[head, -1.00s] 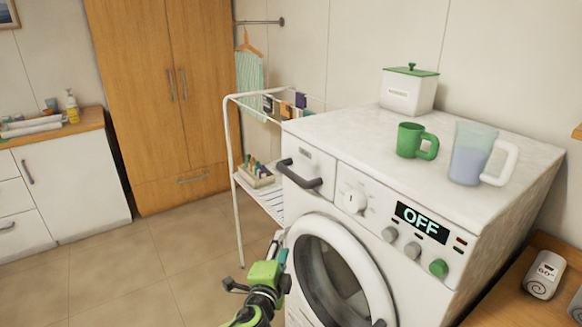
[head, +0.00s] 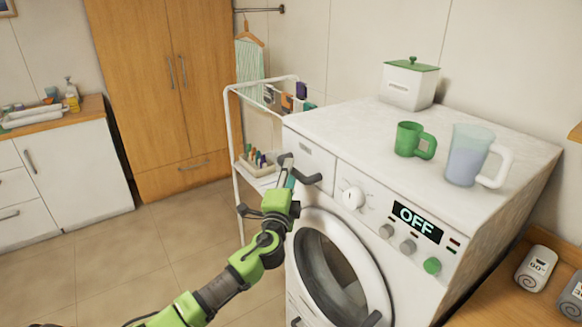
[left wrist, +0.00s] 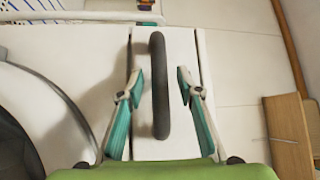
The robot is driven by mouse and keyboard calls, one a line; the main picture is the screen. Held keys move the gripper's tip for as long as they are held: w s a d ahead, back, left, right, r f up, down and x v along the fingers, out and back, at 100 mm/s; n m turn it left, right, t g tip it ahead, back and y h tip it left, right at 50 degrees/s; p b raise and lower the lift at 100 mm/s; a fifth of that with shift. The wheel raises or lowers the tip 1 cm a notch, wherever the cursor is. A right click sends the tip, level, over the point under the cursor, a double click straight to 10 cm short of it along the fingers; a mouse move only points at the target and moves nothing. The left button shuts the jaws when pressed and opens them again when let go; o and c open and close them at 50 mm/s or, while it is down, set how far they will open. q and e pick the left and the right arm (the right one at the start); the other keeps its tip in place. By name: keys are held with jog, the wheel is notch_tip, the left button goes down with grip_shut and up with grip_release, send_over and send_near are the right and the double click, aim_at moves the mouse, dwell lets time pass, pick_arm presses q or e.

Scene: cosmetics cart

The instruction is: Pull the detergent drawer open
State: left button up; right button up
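The detergent drawer (head: 313,156) is the white panel at the upper left of the washing machine's front, and it looks flush with the front. Its dark curved handle (head: 311,179) is partly covered by my left gripper (head: 287,172) in the head view. In the left wrist view the handle (left wrist: 158,85) stands between the two teal-padded fingers, with a visible gap on each side. The left gripper is open and holds nothing. My right gripper is in neither view.
The washing machine's top (head: 340,118) carries a green mug (head: 408,139), a measuring jug (head: 465,160) and a white box (head: 408,86). A white drying rack (head: 231,130) stands close to the left. The round door (head: 335,275) lies below the drawer.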

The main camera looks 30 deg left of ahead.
pick_arm(q)
jog(key=shift+x, duration=0.9)
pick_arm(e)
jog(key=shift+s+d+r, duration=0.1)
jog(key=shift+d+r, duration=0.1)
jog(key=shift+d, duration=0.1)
pick_arm(q)
grip_shut()
